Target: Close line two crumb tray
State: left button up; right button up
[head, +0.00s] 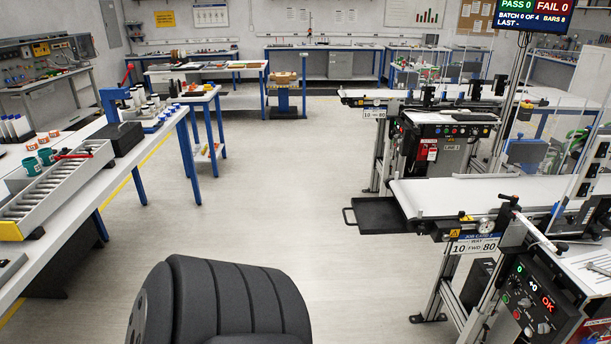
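A flat black crumb tray (381,212) sticks out to the left from under the left end of the nearer conveyor (438,197). Its thin black loop handle (347,216) is at its left end, over the open floor. The tray's right part is hidden under the conveyor. The tray looks level and its visible surface looks bare. I cannot read a line number clearly on this conveyor; a tag below it shows 10, FWD and 80. Neither of my grippers is in view.
A second conveyor (470,98) stands farther back, with a dark control panel (436,150) in front. A control box (532,302) stands at the lower right. A long workbench (94,152) lines the left. The floor (285,190) between is clear.

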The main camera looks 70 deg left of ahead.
aim_at(373, 215)
jog(key=u, duration=1.8)
